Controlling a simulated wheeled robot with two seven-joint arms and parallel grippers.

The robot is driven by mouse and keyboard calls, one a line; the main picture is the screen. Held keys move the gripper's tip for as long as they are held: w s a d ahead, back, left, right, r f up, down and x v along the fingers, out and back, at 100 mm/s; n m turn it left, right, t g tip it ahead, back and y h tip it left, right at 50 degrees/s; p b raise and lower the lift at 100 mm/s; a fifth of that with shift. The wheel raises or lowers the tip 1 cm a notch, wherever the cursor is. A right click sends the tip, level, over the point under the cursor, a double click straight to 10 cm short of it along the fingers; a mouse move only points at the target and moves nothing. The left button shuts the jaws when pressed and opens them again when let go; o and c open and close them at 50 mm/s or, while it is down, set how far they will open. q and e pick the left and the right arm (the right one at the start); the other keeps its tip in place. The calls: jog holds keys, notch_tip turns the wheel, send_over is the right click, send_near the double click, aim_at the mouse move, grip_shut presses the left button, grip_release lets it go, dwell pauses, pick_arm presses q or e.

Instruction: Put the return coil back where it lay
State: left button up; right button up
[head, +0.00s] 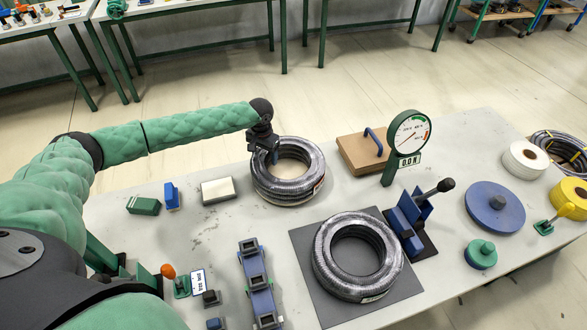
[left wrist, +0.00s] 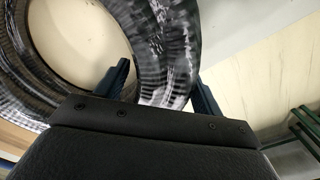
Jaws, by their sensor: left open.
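A black-and-grey hose coil (head: 312,188) lies flat at the back middle of the table. My left gripper (head: 264,155) is at this coil's back left rim. In the left wrist view the coil's ring (left wrist: 165,45) passes between the two open fingers of the gripper (left wrist: 162,92), one inside the ring and one outside; I cannot tell whether they touch it. A second similar coil (head: 325,265) lies on a dark grey mat (head: 304,240) at the front. I cannot tell from labels which is the return coil. My right gripper is not in view.
A round dial gauge (head: 408,133) stands behind a blue lever clamp (head: 408,215). A brown board with a blue handle (head: 360,153) lies right of the back coil. A white box (head: 218,190) lies left of it. A blue rack (head: 257,285) stands left of the mat.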

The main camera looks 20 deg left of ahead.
pick_arm(q)
jog(key=shift+p, duration=0.5)
jog(key=c, duration=1.4)
jog(key=shift+w+r, duration=0.1)
jog(key=shift+r, duration=0.05)
grip_shut()
jog(key=shift+r+p, duration=0.55)
jog(key=shift+p, duration=0.2)
jog(key=shift+r, duration=0.2)
jog(key=shift+r+p, duration=1.35)
jog(key=shift+r, duration=0.05)
jog(key=shift+r+p, duration=0.75)
jog(key=shift+r, duration=0.65)
